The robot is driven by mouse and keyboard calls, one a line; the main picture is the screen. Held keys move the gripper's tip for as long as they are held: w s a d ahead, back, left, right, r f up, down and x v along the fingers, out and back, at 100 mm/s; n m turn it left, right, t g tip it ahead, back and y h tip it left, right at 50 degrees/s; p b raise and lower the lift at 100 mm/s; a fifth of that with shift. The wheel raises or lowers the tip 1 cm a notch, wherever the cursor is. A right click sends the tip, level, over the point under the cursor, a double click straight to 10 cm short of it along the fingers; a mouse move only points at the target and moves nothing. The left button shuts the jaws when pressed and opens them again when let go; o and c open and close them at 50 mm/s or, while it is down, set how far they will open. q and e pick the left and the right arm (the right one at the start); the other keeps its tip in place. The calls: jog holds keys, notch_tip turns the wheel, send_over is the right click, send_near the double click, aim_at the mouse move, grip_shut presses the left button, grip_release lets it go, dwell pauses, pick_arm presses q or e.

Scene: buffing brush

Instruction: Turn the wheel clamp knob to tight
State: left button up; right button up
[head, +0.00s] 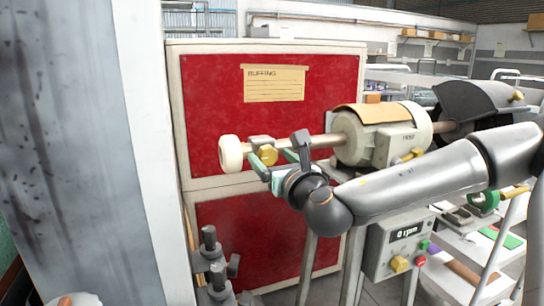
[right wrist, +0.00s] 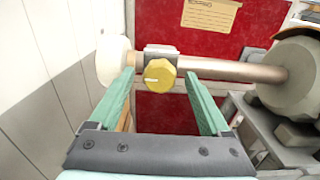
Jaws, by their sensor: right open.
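The yellow clamp knob (head: 268,155) sits on a grey clamp at the left end of the horizontal shaft (head: 318,142), beside the white buffing wheel (head: 230,154). In the right wrist view the knob (right wrist: 159,74) faces me, with a white mark pointing left. My right gripper (right wrist: 160,80) is open, with its two mint-green fingers on either side of the knob in that view. In the head view the right gripper (head: 275,162) is close to the knob; contact cannot be told. My left gripper is not seen.
The motor (head: 375,137) carries the shaft, with a dark guard (head: 478,100) at right. A control box (head: 398,245) below reads 0 rpm. A red panel (head: 215,115) stands behind. Grey cylindrical parts (head: 213,262) stand at lower left, and a white post (head: 150,130) rises left of the panel.

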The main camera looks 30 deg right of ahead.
jog(key=shift+w+d, duration=0.1)
jog(key=shift+w, duration=0.15)
grip_shut()
dwell(0.6)
